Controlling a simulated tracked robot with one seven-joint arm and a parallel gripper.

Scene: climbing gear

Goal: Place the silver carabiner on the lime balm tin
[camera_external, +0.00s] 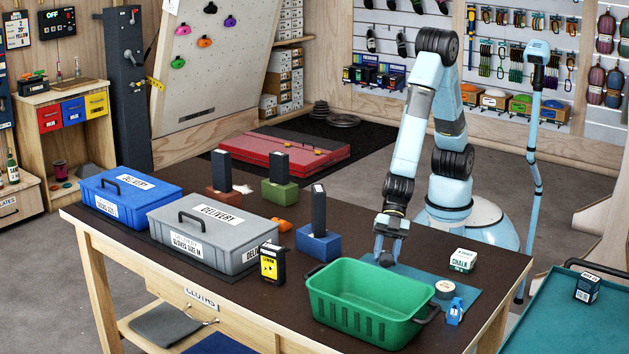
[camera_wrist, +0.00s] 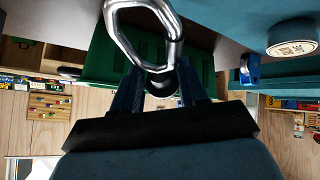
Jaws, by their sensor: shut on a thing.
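My gripper (camera_external: 388,246) is low over the dark table, behind the green tub. In the wrist view my gripper (camera_wrist: 161,82) is shut on the silver carabiner (camera_wrist: 177,45), a bright metal loop reaching out past the fingertips. In the external view it is too small to make out clearly at the fingers. A small round tin (camera_external: 445,288) with a pale label sits on the teal mat, to the right of and nearer the camera than my gripper. The tin also shows at upper right in the wrist view (camera_wrist: 292,42), apart from the carabiner. Its lime marking is not readable.
The green tub (camera_external: 365,305) stands close in front of my gripper. A blue tagged item (camera_external: 455,311) lies beside the tin, and a chalk box (camera_external: 463,260) stands behind it. Grey (camera_external: 204,235) and blue (camera_external: 124,197) delivery boxes fill the table's left. The teal mat (camera_external: 476,292) has some bare room.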

